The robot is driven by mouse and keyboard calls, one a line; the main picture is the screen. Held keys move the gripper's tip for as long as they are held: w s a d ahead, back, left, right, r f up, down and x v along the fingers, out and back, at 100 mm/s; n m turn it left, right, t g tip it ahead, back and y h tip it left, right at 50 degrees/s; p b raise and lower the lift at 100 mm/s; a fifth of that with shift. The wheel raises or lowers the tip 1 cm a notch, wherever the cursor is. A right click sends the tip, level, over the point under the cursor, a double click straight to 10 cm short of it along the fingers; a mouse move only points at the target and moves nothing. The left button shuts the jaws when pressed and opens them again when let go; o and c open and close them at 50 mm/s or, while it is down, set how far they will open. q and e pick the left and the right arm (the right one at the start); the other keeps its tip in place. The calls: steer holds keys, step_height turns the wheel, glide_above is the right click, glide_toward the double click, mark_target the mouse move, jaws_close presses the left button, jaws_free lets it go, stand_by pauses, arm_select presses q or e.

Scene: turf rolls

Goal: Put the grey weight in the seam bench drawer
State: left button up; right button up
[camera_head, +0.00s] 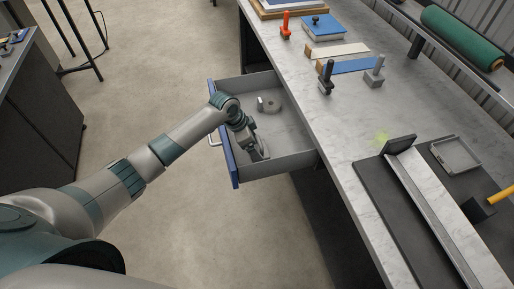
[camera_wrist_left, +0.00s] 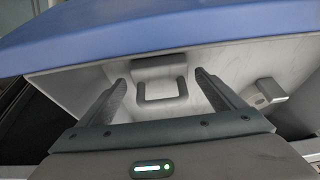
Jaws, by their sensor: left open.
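The seam bench drawer (camera_head: 285,163) is pulled open, with its blue front (camera_head: 225,150) facing left; the blue front also spans the top of the left wrist view (camera_wrist_left: 170,25). My left gripper (camera_head: 259,150) reaches down into the drawer near its front. In the left wrist view its two fingers (camera_wrist_left: 162,98) are spread apart. Between and beyond them is a grey block with a loop handle (camera_wrist_left: 160,72), which looks like the grey weight, inside the drawer. I see no finger touching it. In the head view my gripper largely hides it. My right gripper is not in view.
A small grey object with a round part (camera_head: 268,103) lies farther back in the drawer. On the bench top (camera_head: 345,130) stand a red-handled tool (camera_head: 286,25), a black one (camera_head: 326,77), a grey one (camera_head: 375,72) and a grey tray (camera_head: 456,153). The floor left of the drawer is clear.

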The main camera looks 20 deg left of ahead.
arm_select(q)
steer(key=b+v, duration=0.1)
steer(key=v, duration=0.9)
steer(key=shift+a+r, duration=0.15)
steer(key=shift+r, duration=0.2)
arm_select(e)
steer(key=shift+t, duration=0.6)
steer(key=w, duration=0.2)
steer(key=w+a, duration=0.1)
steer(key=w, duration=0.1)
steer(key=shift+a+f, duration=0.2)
arm_select(q)
steer(key=shift+s, duration=0.15)
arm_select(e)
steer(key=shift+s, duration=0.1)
